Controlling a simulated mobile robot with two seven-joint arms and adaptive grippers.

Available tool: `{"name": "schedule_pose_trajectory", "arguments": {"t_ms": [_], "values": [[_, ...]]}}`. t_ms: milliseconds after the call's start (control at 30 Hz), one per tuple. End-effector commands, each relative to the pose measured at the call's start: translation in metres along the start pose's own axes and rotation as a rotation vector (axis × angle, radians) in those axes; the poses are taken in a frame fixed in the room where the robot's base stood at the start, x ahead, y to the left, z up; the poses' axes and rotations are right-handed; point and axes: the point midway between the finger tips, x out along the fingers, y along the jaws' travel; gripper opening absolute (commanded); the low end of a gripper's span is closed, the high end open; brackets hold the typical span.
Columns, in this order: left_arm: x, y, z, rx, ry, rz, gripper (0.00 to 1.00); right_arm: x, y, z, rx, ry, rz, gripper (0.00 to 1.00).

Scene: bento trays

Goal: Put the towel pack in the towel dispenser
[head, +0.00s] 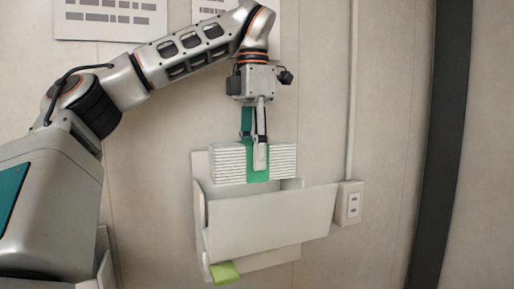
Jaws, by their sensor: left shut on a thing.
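The towel pack (284,161) is a stack of white folded sheets with a green band around its middle. My left gripper (260,157) points down and is shut on the pack at the green band. The towel dispenser (270,222) is a white box on the wall with its front panel tilted open towards me. The pack is held level at the dispenser's open top, in front of its upper back part. The pack's lower edge is close to the opening; I cannot tell whether they touch. My right gripper is not in view.
A light green piece (224,272) sticks out under the dispenser at the lower left. A wall socket box (348,203) with a vertical conduit (352,90) is close to the panel's right edge. A dark vertical post (450,145) stands farther right. Printed sheets (110,18) hang above.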

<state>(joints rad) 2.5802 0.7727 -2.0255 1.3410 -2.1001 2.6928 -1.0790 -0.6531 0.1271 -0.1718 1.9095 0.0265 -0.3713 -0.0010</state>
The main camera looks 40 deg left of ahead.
Motion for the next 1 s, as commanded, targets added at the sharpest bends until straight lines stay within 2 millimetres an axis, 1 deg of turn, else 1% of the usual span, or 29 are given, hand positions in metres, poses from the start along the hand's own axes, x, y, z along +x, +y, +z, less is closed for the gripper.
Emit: {"name": "schedule_pose_trajectory", "arguments": {"t_ms": [333,433,600,1000], "values": [[0.016,0.027,0.000,-0.002,0.000,-0.003,0.18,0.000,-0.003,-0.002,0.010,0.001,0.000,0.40],[0.025,0.026,0.000,0.001,0.000,-0.001,0.18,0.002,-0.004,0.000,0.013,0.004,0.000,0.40],[0.033,0.026,0.000,0.001,-0.001,-0.001,0.18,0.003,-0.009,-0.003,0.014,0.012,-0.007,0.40],[0.035,0.026,0.000,0.000,-0.001,0.000,0.18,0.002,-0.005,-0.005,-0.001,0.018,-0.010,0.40]]}}
